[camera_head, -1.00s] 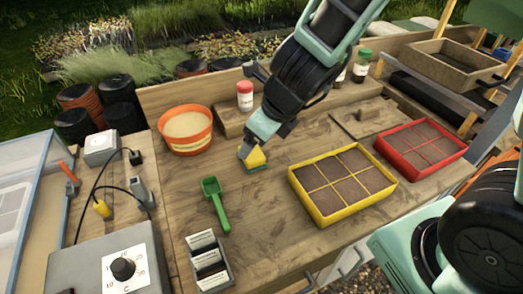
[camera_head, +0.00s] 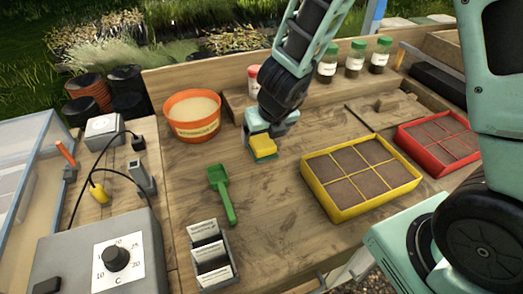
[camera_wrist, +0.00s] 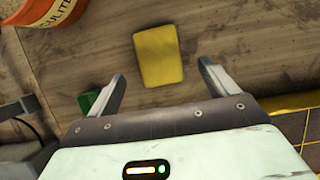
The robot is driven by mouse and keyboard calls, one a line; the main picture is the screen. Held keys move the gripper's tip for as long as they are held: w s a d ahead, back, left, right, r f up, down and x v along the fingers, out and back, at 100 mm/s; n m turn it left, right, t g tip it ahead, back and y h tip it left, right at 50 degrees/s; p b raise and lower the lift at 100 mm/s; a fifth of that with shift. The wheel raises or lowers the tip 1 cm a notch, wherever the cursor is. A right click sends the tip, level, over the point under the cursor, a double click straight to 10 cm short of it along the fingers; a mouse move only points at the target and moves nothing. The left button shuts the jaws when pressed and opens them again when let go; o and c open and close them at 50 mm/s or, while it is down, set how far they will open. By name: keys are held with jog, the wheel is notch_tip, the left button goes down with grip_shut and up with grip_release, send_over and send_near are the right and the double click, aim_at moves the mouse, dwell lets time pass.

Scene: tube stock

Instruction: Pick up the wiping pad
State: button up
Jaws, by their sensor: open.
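The wiping pad (camera_head: 263,145) is a small block, yellow on top and green below, lying on the wooden bench. In the wrist view the pad (camera_wrist: 158,55) shows its yellow face, slightly tilted, just ahead of and partly between the fingertips. My gripper (camera_wrist: 162,72) is open, with clear gaps between both fingers and the pad. In the head view my gripper (camera_head: 262,132) is right behind the pad, pointing down, and its fingers are partly hidden. The exact height of the fingertips above the bench is unclear.
An orange pot (camera_head: 192,116) stands left of the pad and a green scoop (camera_head: 222,194) lies front left. A yellow divided tray (camera_head: 360,178) is to the right, a red tray (camera_head: 440,141) beyond it. A white jar with a red cap (camera_head: 252,82) is partly hidden behind my arm.

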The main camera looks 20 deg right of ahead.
aim_at(263, 142)
jog(key=shift+b+x, duration=1)
jog(key=shift+x, duration=1.7)
jog(key=c, duration=1.1)
